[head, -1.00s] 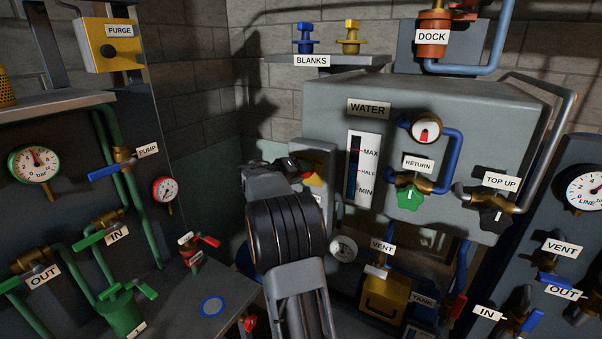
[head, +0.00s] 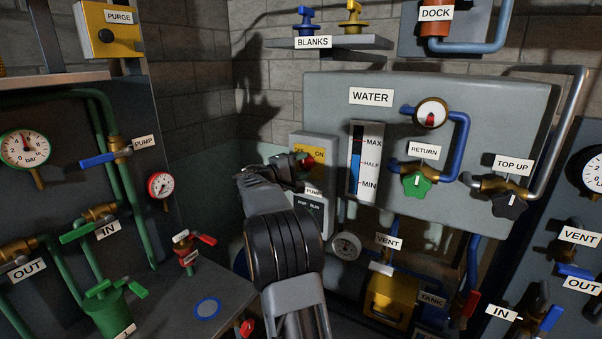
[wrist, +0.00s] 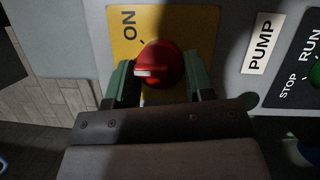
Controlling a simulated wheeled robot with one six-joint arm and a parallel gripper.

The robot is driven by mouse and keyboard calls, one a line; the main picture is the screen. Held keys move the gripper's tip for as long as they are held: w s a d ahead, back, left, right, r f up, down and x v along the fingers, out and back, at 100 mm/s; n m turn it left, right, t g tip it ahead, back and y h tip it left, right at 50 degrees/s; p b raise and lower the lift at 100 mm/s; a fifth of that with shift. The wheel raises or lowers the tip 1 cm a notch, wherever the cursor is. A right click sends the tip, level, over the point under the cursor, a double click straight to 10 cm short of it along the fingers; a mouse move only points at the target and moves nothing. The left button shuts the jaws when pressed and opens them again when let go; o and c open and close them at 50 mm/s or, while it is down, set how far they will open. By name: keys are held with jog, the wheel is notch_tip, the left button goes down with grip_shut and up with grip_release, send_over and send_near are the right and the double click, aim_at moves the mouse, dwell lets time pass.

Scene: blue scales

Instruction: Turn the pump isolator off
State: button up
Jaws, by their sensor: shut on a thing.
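The pump isolator is a round red knob (wrist: 160,65) with a white mark pointing left in the wrist view. It sits on a yellow plate (wrist: 202,22) marked ON, beside a PUMP label. My gripper (wrist: 160,80) has one green finger on each side of the knob and is shut on it. The lower part of the yellow plate is hidden by my gripper.
A dark STOP/RUN panel (wrist: 302,70) with a green button lies close beside the plate. The grey WATER tank (head: 450,130) with its pipes stands to the right. A bench (head: 228,287) with a red-handled valve (head: 194,243) is at left.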

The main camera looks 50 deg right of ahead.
jog(key=n, duration=0.1)
jog(key=n+h+b, duration=0.1)
jog(key=n, duration=0.1)
jog(key=n+b, duration=0.1)
jog(key=n, duration=0.1)
jog(key=shift+s+f+t+h, duration=0.1)
jog(key=shift+f+t+h, duration=0.25)
jog(key=shift+t+h, duration=0.05)
jog(key=shift+n+t+h+b, duration=0.3)
jog(key=shift+n+t+b, duration=0.25)
jog(key=shift+n, duration=0.85)
jog(key=shift+n+t+h+b, duration=0.3)
jog(key=shift+n+t+b, duration=0.25)
jog(key=shift+n, duration=0.85)
jog(key=shift+d, duration=0.1)
jog(key=o, duration=0.9)
jog(key=shift+s, duration=0.1)
jog(key=b+v, duration=0.3)
jog(key=v, duration=1.1)
jog(key=shift+d, duration=0.1)
